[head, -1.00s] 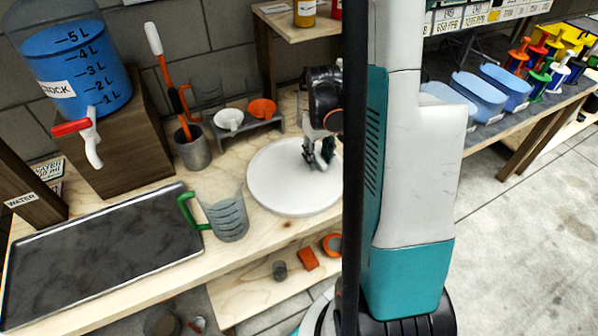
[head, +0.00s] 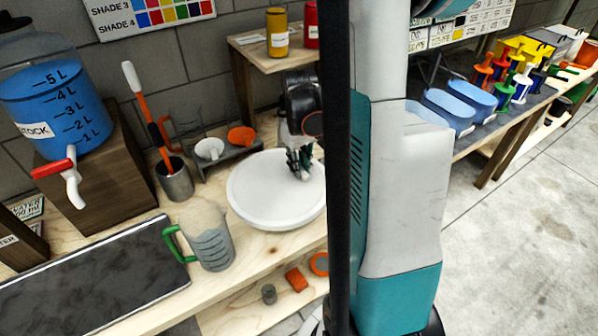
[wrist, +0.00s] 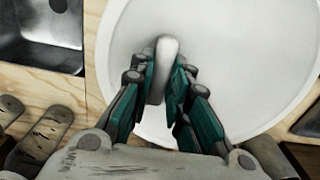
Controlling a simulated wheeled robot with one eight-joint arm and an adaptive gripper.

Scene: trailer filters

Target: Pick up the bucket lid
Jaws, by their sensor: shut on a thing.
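The bucket lid is a large white round disc (head: 262,200) with a raised rim, over the wooden bench in the head view. It also fills much of the wrist view (wrist: 240,50), with a pale bar-like handle (wrist: 167,52) at its middle. My gripper (head: 298,168) is above the lid. In the wrist view its teal fingers (wrist: 164,85) are shut on the handle, one on each side. The lid looks roughly level and slightly raised off the bench. What lies beneath it is hidden, and my column hides its right edge in the head view.
A clear jug (head: 213,238) with a green handle stands at the lid's lower left. A dark tray (head: 90,280) lies further left. A stand with small funnels (head: 228,152) and a metal cup (head: 175,183) are behind. A raised shelf (head: 262,58) stands at the back.

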